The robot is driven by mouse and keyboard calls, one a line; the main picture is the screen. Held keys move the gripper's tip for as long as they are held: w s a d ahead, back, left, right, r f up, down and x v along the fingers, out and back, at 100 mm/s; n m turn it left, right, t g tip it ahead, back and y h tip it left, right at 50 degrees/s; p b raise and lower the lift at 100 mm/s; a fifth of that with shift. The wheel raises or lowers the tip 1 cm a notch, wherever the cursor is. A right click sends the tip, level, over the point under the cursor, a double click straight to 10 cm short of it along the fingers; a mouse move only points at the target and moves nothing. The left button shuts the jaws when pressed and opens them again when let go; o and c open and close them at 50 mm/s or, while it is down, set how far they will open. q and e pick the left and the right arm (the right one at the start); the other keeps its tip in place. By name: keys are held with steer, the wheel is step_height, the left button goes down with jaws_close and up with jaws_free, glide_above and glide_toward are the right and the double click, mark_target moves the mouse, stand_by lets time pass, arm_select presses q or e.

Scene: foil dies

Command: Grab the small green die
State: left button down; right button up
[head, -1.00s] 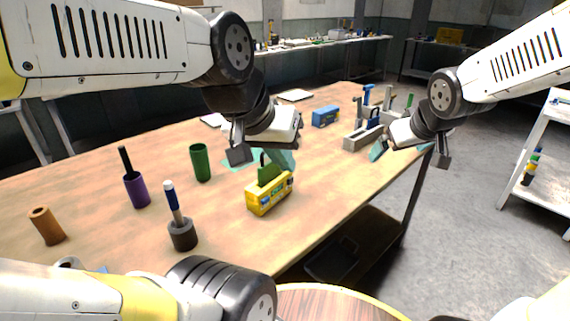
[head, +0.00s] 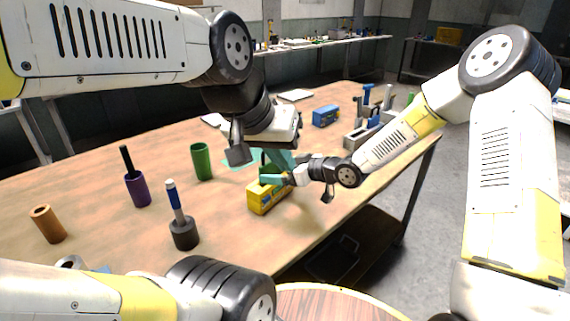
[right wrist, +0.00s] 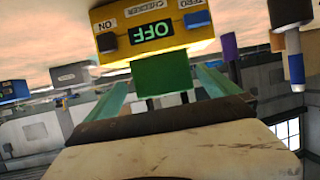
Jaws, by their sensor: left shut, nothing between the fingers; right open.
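A green die (head: 267,170) stands upright on the yellow checker box (head: 262,201), partly hidden by my grippers in the head view. In the right wrist view, the die (right wrist: 162,73) shows as a plain green block against the box (right wrist: 205,47), whose display reads OFF. My right gripper (head: 279,176) is open, its teal fingers on either side of the die in the right wrist view, with gaps visible; whether they reach around it I cannot tell. My left gripper (head: 284,158) is shut and empty, just above and behind the die, close to the right gripper.
A green cup (head: 201,162), a purple cup (head: 138,190) with a dark rod, a dark holder (head: 184,234) with a blue-handled tool and a brown cylinder (head: 48,224) stand left. A blue box (head: 325,116) and grey holder (head: 360,136) stand farther back. The table's near middle is clear.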

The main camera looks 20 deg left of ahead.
steer(key=x, duration=0.7)
steer(key=shift+a, duration=0.15)
steer(key=c, duration=1.6)
steer(key=shift+c, duration=0.7)
steer(key=shift+r, duration=0.2)
